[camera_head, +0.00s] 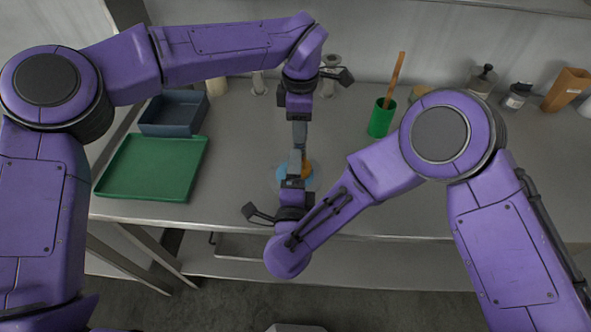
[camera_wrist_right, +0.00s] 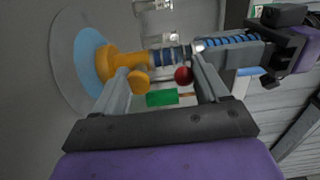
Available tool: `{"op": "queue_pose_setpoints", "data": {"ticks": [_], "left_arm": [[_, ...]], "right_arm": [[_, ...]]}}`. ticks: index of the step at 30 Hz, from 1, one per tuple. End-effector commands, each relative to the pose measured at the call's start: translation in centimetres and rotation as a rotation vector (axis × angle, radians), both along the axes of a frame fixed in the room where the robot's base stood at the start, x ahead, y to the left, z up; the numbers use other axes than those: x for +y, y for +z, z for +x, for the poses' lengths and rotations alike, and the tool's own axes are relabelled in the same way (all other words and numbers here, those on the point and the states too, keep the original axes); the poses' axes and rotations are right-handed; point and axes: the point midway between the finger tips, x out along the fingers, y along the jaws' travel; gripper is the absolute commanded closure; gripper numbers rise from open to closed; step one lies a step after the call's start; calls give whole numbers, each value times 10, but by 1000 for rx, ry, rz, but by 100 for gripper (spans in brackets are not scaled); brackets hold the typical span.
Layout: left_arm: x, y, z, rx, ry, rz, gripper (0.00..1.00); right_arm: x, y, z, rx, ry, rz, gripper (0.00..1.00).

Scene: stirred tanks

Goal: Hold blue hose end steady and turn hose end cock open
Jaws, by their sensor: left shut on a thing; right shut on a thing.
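A yellow-orange fitting (camera_wrist_right: 122,61) stands on a blue disc (camera_wrist_right: 89,62) on the table, with a dark blue ribbed hose end (camera_wrist_right: 168,56) in line above it. A round yellow knob (camera_wrist_right: 138,81) and a red ball (camera_wrist_right: 184,75) stick out from its side as parts of the cock. My left gripper (camera_head: 299,150) comes from above, shut on the hose end. Its grey fingers also show in the right wrist view (camera_wrist_right: 238,54). My right gripper (camera_head: 296,172) comes from the front, its fingers either side of the cock. The exact finger contact is hidden.
A green tray (camera_head: 150,168) and a dark blue bin (camera_head: 172,114) stand at the left. A green cup (camera_head: 381,119) with a wooden handle stands behind my right arm. Bottles and a brown block (camera_head: 567,90) line the back right. The table's front edge lies close below my right gripper.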

Motion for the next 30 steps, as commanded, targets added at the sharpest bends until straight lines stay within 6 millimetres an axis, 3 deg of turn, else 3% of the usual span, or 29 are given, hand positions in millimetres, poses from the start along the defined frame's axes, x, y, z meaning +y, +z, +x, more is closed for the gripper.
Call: {"op": "queue_pose_setpoints", "data": {"ticks": [6, 7, 9, 22, 26, 30], "left_arm": [[0, 2, 1, -6, 0, -2, 98], [0, 2, 1, -6, 0, -2, 98], [0, 2, 1, -6, 0, -2, 98], [0, 1, 0, -2, 0, -1, 98], [0, 1, 0, -1, 0, 0, 98], [0, 1, 0, -1, 0, 0, 98]], "right_arm": [[1, -1, -2, 3, 6, -3, 57], [1, -1, -2, 3, 6, -3, 23], [1, -1, -1, 3, 5, -2, 0], [-1, 0, 0, 2, 2, 47, 0], [-10, -1, 0, 7, -7, 291, 0], [-22, -5, 0, 6, -14, 715, 0]]}}
